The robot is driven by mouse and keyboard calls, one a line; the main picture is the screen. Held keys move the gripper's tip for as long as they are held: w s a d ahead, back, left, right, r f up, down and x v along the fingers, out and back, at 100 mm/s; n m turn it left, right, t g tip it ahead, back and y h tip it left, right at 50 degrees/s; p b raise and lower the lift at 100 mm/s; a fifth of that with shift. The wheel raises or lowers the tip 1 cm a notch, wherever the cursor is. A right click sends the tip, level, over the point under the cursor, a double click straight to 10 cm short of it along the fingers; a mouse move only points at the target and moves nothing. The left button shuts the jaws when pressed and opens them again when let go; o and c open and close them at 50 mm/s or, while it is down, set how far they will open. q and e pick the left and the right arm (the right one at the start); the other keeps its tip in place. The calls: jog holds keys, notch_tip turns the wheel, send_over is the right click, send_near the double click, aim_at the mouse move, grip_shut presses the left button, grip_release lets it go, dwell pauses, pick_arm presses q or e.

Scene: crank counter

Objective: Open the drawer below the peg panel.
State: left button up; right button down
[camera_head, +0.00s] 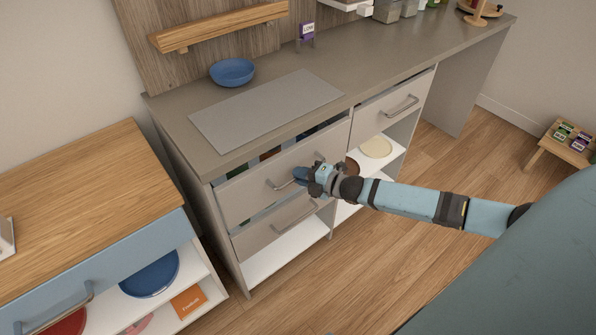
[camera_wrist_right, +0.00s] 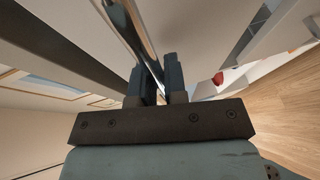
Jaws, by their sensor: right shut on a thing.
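The counter's upper left drawer (camera_head: 240,197) has a pale front and stands partly open, with dark, reddish and green things showing in the gap behind its front. Its metal bar handle (camera_head: 276,187) is on the front's right half. My right gripper (camera_head: 303,175) is shut on this handle. In the right wrist view the bar handle (camera_wrist_right: 133,30) runs between the two dark fingers (camera_wrist_right: 158,82). The wood-grain back panel (camera_head: 205,50) rises behind the counter above this drawer. My left gripper is not in view.
A blue bowl (camera_head: 232,72) and a grey mat (camera_head: 265,108) lie on the counter (camera_head: 400,45). A wooden-topped cabinet (camera_head: 85,195) stands at left. The floor (camera_head: 350,265) before the drawers is clear.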

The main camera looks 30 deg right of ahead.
pick_arm(q)
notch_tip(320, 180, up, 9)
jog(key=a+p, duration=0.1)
jog(key=p, duration=1.2)
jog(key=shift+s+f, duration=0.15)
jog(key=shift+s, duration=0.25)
pick_arm(e)
jog(key=s+d, duration=0.2)
jog(key=s, duration=3.1)
jog(key=shift+d, duration=0.3)
jog(key=c, duration=1.2)
grip_release()
jog(key=shift+s, duration=0.1)
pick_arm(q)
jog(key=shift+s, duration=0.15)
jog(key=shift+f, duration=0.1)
pick_arm(e)
jog(key=shift+s+d, duration=0.1)
pick_arm(q)
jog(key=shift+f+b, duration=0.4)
jog(key=shift+b, duration=0.15)
pick_arm(e)
jog(key=v, duration=1.3)
jog(key=shift+s+d, duration=0.15)
jog(key=shift+s, duration=0.1)
